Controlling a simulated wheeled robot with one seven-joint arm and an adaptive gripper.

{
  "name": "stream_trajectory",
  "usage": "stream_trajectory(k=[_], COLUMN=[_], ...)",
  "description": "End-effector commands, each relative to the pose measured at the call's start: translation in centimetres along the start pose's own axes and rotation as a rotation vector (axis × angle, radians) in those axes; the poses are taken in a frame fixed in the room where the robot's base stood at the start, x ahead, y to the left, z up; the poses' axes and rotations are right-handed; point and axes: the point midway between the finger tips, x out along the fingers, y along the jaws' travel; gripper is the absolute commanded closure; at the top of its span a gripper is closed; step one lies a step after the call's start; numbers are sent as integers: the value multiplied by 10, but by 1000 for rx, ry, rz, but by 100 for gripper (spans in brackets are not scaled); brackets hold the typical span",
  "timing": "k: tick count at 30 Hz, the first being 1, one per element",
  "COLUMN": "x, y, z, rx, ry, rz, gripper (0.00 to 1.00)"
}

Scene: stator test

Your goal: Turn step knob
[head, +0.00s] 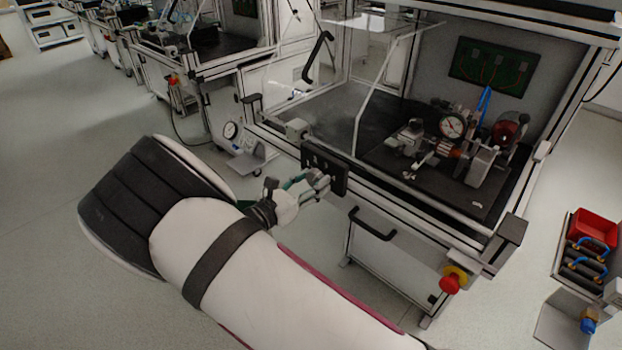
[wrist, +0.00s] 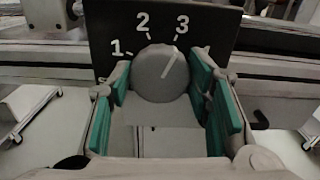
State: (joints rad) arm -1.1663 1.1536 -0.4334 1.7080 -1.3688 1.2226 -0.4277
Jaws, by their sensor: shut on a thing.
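In the head view, my gripper (head: 314,186) is at the black panel (head: 341,177) on the bench's front edge. The knob is largely hidden by the fingers there.
A black drawer handle (head: 372,224) and a red emergency button (head: 452,280) are on the bench front below and right. A test rig with a dial gauge (head: 452,125) stands on the bench top. Open floor (head: 60,120) lies left.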

Motion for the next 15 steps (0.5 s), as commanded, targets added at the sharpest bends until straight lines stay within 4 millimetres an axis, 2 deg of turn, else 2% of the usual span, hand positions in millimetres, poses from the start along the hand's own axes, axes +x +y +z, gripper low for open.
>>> stream_trajectory(k=[15], x=[-1], y=[0], z=[0], rx=[-479], ry=[2], rz=[1], gripper=[82])
